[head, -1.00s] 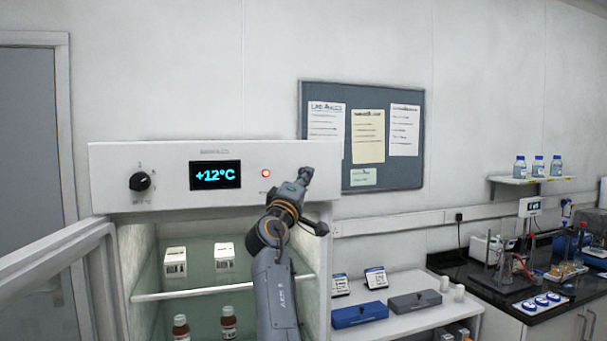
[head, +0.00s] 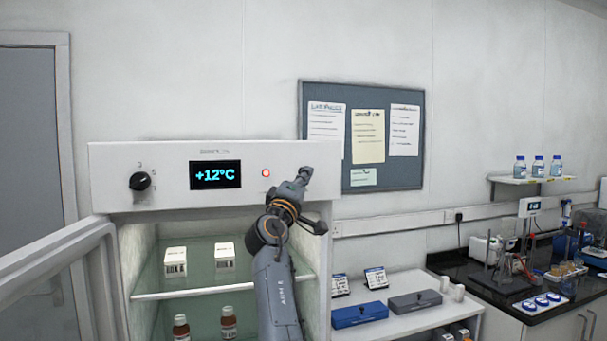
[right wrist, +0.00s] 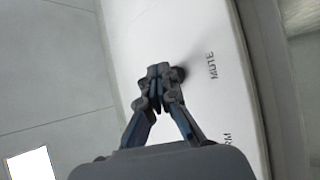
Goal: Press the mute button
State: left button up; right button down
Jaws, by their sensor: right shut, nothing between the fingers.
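The white fridge's top panel (head: 110,180) carries a dial, a display and a red lamp. My right gripper (head: 305,174) is at the panel's right end, and its fingers are shut and empty. In the right wrist view the closed fingertips (right wrist: 161,74) are at the white panel, beside the printed MUTE label (right wrist: 211,66). A dark spot shows at the fingertips' edge; I cannot tell whether it is the mute button or shadow. The button is largely hidden by the fingers, and contact is not clear. My left gripper is not in view.
The display (head: 215,175) reads +12°C, and the red lamp (head: 266,173) is left of my right gripper. The fridge door (head: 60,262) stands open at left. Boxes and bottles sit on the shelves inside. A notice board (head: 362,90) hangs behind, right of the panel.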

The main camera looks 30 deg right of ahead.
jog(key=shift+w+d, duration=0.15)
jog(key=shift+w, duration=0.4)
dwell(0.8)
jog(key=shift+s, duration=0.15)
jog(key=shift+s+a, duration=0.2)
jog(key=shift+s, duration=0.4)
jog(key=s, duration=0.2)
jog(key=s+a, duration=0.1)
jog(key=s, duration=0.2)
dwell(0.3)
jog(key=shift+w+f, duration=0.1)
dwell(0.6)
